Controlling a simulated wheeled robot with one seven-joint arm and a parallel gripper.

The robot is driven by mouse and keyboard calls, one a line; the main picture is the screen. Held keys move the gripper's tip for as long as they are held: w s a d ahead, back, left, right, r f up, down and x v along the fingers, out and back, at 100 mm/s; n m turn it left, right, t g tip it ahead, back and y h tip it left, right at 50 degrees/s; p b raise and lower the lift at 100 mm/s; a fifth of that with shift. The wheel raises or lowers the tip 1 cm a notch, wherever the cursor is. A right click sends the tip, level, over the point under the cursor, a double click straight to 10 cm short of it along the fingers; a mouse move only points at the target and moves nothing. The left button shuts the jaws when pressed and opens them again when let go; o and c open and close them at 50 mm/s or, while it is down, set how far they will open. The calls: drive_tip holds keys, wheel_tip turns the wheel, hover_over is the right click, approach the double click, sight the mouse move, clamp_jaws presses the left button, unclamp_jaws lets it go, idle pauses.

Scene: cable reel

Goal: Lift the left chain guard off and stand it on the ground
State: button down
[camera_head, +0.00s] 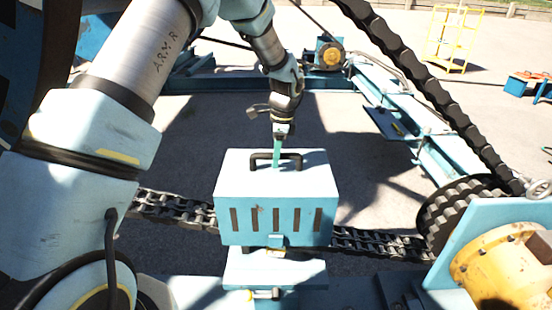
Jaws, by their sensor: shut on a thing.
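The chain guard (274,205) is a light blue box with dark vertical slots in its front and a black handle on its top. It stands upright in the middle of the head view, over the chain (175,206), which runs out from both its sides. My gripper (277,160) points down at the top of the guard and is shut on the black handle (291,157), near its middle. The guard appears to rest on or just above a light blue mount (275,270); I cannot tell whether there is a gap. The chain behind the guard is hidden.
A large sprocket (462,215) and a yellow motor (503,267) stand at the right. A thick chain (430,85) slopes down to the sprocket. Blue frame beams (425,140) border bare grey ground (350,130) behind the guard. A yellow rack (453,38) stands far back.

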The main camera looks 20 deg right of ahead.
drive_tip(key=shift+r+p, duration=1.7)
drive_tip(key=shift+r, duration=1)
